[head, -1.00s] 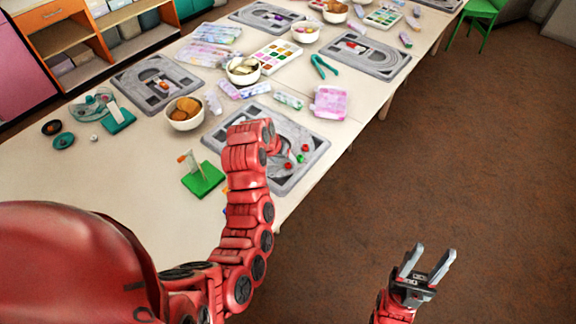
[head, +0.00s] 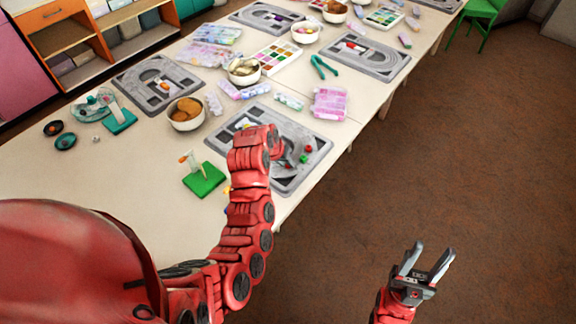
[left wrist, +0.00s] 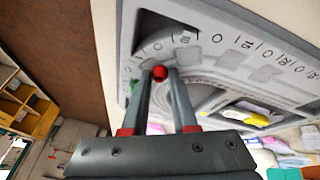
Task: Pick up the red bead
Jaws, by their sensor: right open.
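A red bead (left wrist: 159,72) sits between the fingertips of my left gripper (left wrist: 160,78) in the left wrist view. In the head view my left arm reaches over the near bead board (head: 310,170) and hides the left fingertips. My right gripper (head: 432,256) is open and empty over the floor, right of the table.
A green stand (head: 204,180) and a bowl of brown pieces (head: 187,113) are left of the board. A pink box (head: 331,103) and teal pliers (head: 322,67) lie beyond it. The table front left is clear.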

